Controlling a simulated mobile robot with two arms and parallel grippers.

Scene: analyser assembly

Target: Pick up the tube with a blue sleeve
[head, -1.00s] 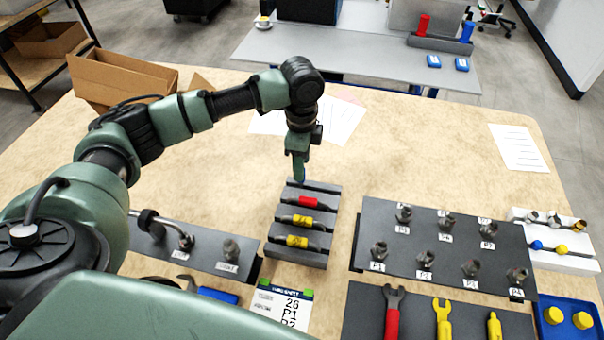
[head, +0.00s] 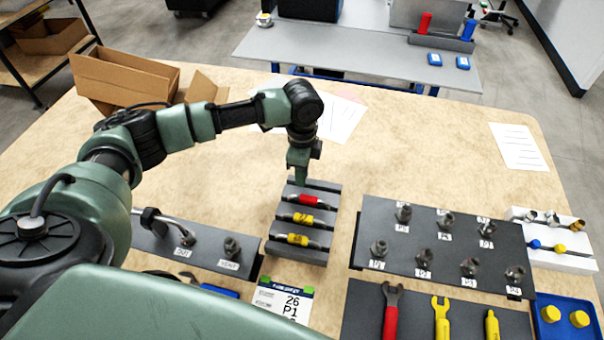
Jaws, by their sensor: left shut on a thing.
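My left gripper (head: 299,177) points down at the far end of a grey slotted rack (head: 297,257). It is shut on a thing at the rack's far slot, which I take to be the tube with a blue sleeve. The gripper hides that tube, and its blue sleeve does not show clearly now. In the nearer slots lie a tube with a red sleeve (head: 308,199) and two tubes with yellow sleeves, one behind (head: 303,218) and one in front (head: 298,239). My right gripper is not in view.
A dark panel with several labelled fittings (head: 431,212) lies right of the rack. Another panel with fittings (head: 208,256) is at its left. A printed card (head: 283,299) stands in front. Wrenches (head: 391,312) lie front right. The table behind the rack holds papers (head: 343,118).

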